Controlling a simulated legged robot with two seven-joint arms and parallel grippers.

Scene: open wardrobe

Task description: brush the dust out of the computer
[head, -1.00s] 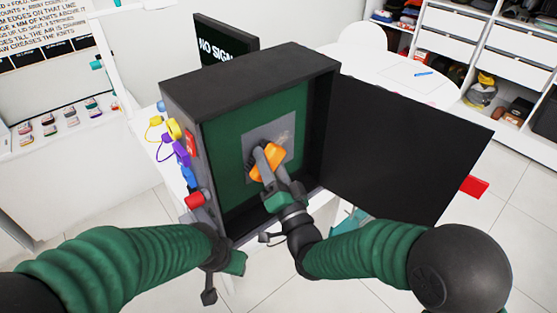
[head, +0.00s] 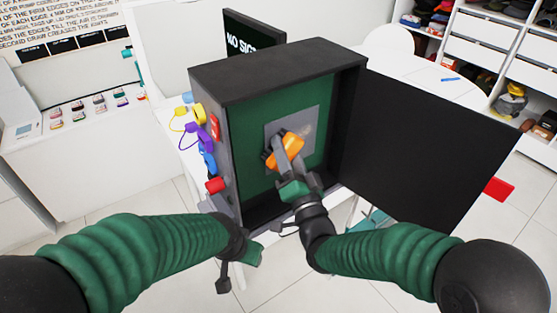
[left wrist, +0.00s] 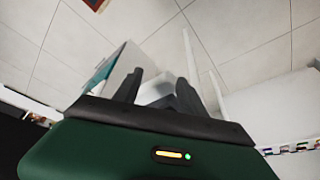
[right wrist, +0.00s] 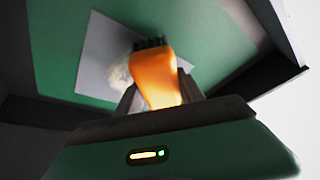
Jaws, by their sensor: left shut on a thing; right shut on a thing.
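The computer (head: 278,72) is an upright black case with its door (head: 430,140) swung open to the right. Inside is a green board with a grey plate (head: 300,117). A pale dusty smudge (right wrist: 122,78) shows on the plate beside the brush. My right gripper (head: 284,160) is shut on an orange brush (head: 288,148). The brush's dark bristles (right wrist: 150,43) point at the plate; I cannot tell whether they touch it. My left gripper (left wrist: 158,92) is low at the computer's front left. Its fingers are around something pale that I cannot identify.
Coloured items, including a purple one (head: 207,138) and a red one (head: 214,185), are along the computer's left side. A monitor (head: 252,35) stands behind it. A white table (head: 440,90) is at the back right. A red object (head: 497,188) shows beyond the door.

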